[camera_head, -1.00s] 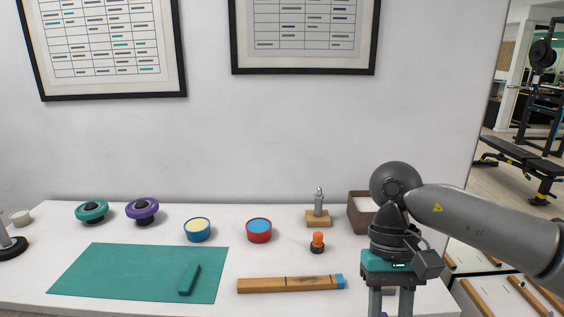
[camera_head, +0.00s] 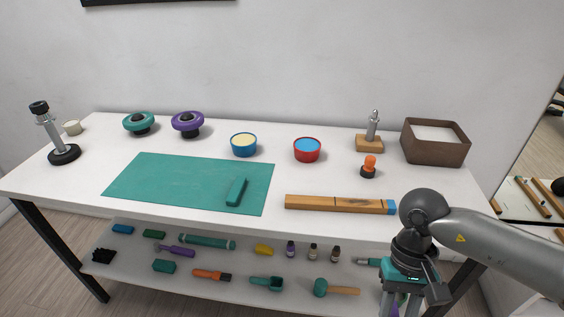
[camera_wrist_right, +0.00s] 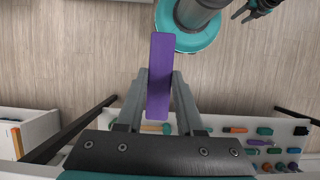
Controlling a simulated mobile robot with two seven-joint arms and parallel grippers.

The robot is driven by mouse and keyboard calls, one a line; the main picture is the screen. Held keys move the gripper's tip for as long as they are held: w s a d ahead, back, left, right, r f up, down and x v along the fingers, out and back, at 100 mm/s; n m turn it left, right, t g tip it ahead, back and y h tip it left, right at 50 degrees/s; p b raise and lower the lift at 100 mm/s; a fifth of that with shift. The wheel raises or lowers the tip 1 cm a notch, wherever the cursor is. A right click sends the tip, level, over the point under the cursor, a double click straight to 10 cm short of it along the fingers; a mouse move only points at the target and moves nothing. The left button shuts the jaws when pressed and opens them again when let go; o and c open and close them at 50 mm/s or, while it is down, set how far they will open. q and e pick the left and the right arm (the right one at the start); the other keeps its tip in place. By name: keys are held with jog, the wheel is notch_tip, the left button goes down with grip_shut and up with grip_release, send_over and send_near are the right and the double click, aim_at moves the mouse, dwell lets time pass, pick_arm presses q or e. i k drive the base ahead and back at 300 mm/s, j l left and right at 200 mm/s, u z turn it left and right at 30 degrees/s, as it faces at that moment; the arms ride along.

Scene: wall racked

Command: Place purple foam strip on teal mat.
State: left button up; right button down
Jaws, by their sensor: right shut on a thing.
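The purple foam strip (camera_wrist_right: 160,75) is long and flat in the right wrist view. My right gripper (camera_wrist_right: 160,92) is shut on it, with one finger along each side. The teal mat (camera_head: 150,182) lies flat on the tabletop, left of the gripper. A small teal block (camera_head: 236,192) rests on the mat's right part. A dark pronged part at the wrist view's top edge may be my left gripper (camera_wrist_right: 245,12); its jaw state is unclear.
A wooden bar with a blue end (camera_head: 335,204) lies right of the mat along the front edge. Behind stand a blue bowl (camera_head: 243,146), a red bowl (camera_head: 307,151) and an orange-topped peg (camera_head: 369,167). A lower shelf (camera_head: 210,262) holds several tools and blocks.

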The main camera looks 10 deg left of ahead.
aim_at(190, 180)
jog(key=i+j, duration=0.15)
jog(key=j, duration=0.2)
jog(key=i+j, duration=0.15)
jog(key=j, duration=0.2)
jog(key=i+j, duration=0.15)
jog(key=j, duration=0.15)
jog(key=i+j, duration=0.15)
jog(key=j, duration=0.2)
jog(key=i+j, duration=0.15)
jog(key=j, duration=0.2)
